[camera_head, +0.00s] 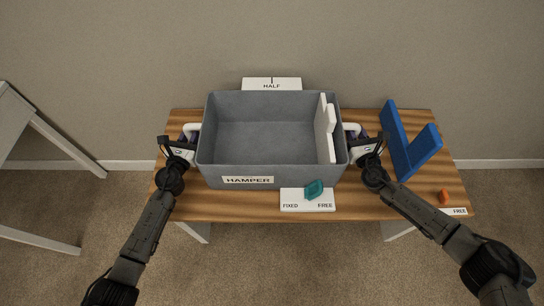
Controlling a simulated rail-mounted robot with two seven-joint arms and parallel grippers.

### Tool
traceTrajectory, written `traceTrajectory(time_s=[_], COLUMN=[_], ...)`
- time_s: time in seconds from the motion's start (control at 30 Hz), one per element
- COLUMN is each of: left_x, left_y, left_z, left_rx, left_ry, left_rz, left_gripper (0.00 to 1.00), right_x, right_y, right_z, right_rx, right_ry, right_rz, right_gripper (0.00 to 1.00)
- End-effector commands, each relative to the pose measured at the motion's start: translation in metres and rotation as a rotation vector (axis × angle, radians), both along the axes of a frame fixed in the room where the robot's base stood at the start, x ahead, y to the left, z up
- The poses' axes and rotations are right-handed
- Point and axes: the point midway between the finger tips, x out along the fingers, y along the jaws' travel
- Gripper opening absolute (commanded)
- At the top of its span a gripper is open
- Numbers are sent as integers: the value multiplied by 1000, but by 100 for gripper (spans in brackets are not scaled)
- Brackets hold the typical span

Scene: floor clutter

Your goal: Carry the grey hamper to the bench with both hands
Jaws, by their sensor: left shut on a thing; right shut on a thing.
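The grey hamper (222,178) is an open box with a HAMPER label on its front wall. It appears over the middle of the wooden bench (250,208); I cannot tell whether it touches the top. My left gripper (188,138) is shut on the white handle at its left side. My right gripper (356,136) is shut on the white handle at its right side. The fingertips are partly hidden. A white panel-like piece (327,128) stands inside along the right wall. The rest of the visible inside looks empty.
A blue angled piece (408,145) stands on the bench at right, near my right gripper. A teal object (314,189) lies on a FIXED/FREE card (293,206) at the front. A small orange object (443,196) is at front right. A HALF card (271,84) is behind the hamper.

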Motion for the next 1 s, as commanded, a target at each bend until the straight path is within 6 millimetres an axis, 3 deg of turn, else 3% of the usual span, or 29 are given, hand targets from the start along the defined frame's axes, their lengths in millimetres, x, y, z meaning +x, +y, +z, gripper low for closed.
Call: traceTrajectory(time_s=[0.43,0.47,0.7,1.0], left_x=[2,1,1,1], left_y=[-3,-3,-1,-1], left_z=[-4,-7,-7,-7], left_rx=[-7,-4,-2,-1], left_ry=[-8,-4,-4,-3], left_rz=[-3,-5,-3,-1], left_gripper=[0,27,50,50], right_x=[0,-1,0,0], right_y=[2,2,1,0], right_z=[-8,-10,-10,-9], right_rx=[2,1,1,0], right_ry=[-1,3,2,1], right_rz=[5,6,3,1], right_gripper=[0,27,50,50])
